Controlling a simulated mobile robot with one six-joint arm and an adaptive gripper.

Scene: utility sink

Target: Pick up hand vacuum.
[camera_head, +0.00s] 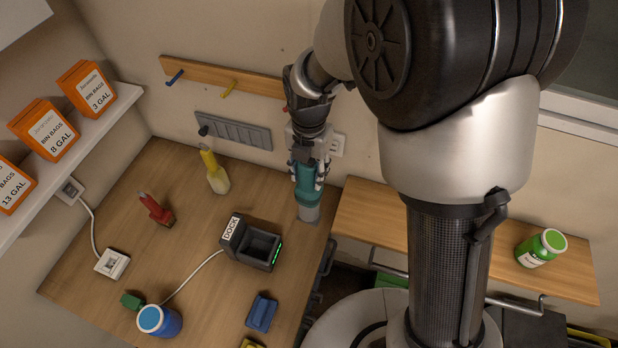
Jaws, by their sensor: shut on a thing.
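The hand vacuum (308,189) is a teal body with a grey lower end, near the back right corner of the wooden counter. My gripper (308,165) is above it and shut around its upper part. The vacuum is roughly upright in the fingers. I cannot tell whether its grey end touches the counter or hangs just above it. A black dock (252,246) with a "DOCK" label and a green light sits to the left and nearer, its cradle empty.
A peg rail (205,75) is on the wall behind.

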